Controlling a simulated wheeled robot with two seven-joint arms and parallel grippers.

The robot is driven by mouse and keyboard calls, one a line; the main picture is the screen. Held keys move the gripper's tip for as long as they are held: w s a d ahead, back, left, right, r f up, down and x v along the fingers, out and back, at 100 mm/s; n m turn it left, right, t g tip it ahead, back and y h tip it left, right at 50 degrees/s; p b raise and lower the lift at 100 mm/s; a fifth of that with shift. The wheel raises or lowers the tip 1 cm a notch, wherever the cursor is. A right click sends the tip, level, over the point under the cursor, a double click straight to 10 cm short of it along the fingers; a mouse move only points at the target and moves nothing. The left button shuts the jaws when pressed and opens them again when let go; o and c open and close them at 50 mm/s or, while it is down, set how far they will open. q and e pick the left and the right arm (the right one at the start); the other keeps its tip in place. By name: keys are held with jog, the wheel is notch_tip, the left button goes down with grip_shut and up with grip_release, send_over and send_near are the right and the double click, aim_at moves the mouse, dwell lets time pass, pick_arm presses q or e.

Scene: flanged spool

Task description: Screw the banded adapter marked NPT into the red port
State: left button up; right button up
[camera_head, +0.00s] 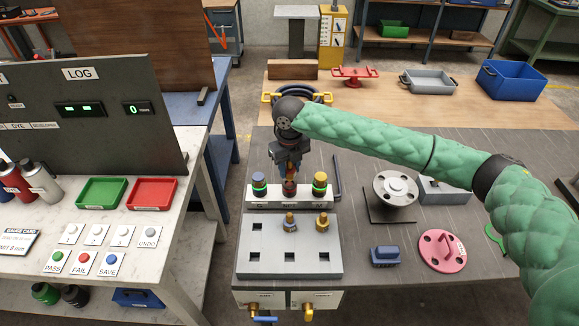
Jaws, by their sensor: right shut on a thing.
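My right gripper (289,166) points down over the middle place of a white rack (262,201), at the label that seems to read NPT. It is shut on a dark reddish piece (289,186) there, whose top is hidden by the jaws. I cannot tell whether this piece is seated or lifted. Two brass adapters, one in the middle (290,222) and one on the right (322,222), stand on the grey block in front; their bands are too small to make out. A flanged spool (395,188) stands on the right. I cannot identify the red port. My left gripper is out of view.
A blue-and-green piece (259,183) and a yellow-and-green piece (320,184) flank the jaws closely. The grey block (260,262) has square holes. A pink-red flange with handle (442,251) and a blue block (385,256) lie right. A LOG panel (85,110) stands left.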

aim_at(290, 170)
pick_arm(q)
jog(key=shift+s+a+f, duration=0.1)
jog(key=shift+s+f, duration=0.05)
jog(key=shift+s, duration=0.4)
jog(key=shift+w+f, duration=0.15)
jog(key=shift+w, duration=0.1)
pick_arm(e)
jog(key=shift+f, duration=0.65)
pick_arm(q)
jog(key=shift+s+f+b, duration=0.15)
jog(key=shift+b, duration=0.15)
pick_arm(e)
jog(key=shift+f, duration=0.85)
